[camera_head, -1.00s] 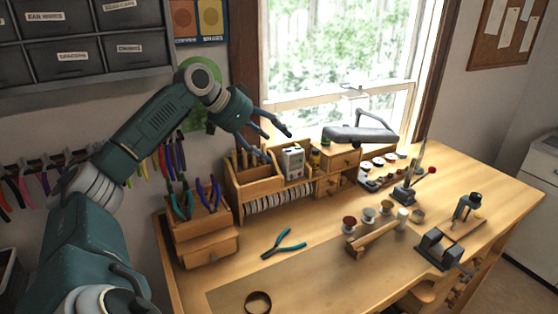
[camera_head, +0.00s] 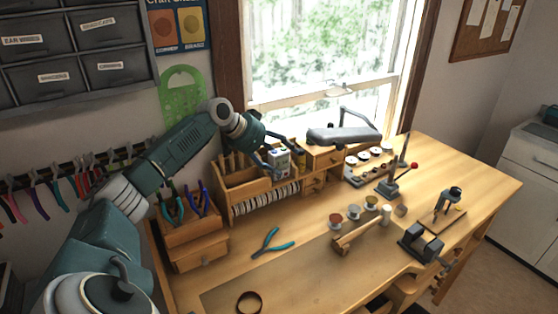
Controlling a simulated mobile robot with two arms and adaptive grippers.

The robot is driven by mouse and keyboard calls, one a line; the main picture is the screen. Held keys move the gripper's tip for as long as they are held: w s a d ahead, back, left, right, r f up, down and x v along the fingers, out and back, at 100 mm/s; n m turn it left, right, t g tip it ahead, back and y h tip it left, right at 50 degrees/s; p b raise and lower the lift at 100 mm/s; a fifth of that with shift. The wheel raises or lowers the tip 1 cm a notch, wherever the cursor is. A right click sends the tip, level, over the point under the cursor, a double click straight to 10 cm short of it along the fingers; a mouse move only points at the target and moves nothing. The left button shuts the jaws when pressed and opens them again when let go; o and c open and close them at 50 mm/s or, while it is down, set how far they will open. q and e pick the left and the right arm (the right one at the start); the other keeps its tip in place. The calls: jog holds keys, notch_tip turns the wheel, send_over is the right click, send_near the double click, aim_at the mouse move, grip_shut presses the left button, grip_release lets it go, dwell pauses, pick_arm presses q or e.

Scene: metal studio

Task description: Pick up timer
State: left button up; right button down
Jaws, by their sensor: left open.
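The timer (camera_head: 279,161) is a small white-grey box with a dark screen. It stands upright in the top of the wooden organizer (camera_head: 238,181) at the back of the workbench, below the window. My left gripper (camera_head: 279,155) is open, and its fingers reach down beside the timer, one at its left and one behind or at its right. I cannot tell whether they touch it. My right gripper is not in view.
A grey lamp (camera_head: 343,134) lies to the right of the timer. Pliers (camera_head: 197,200) stand in a wooden holder at the left, and teal pliers (camera_head: 271,242) lie on the bench (camera_head: 310,285). Spools and a vise (camera_head: 424,243) stand to the right. The front of the bench is mostly clear.

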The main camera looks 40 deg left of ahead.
pick_arm(q)
jog(key=shift+w+f, duration=0.2)
jog(key=shift+f, duration=0.05)
jog(key=shift+r, duration=0.1)
jog(key=c, duration=1.3)
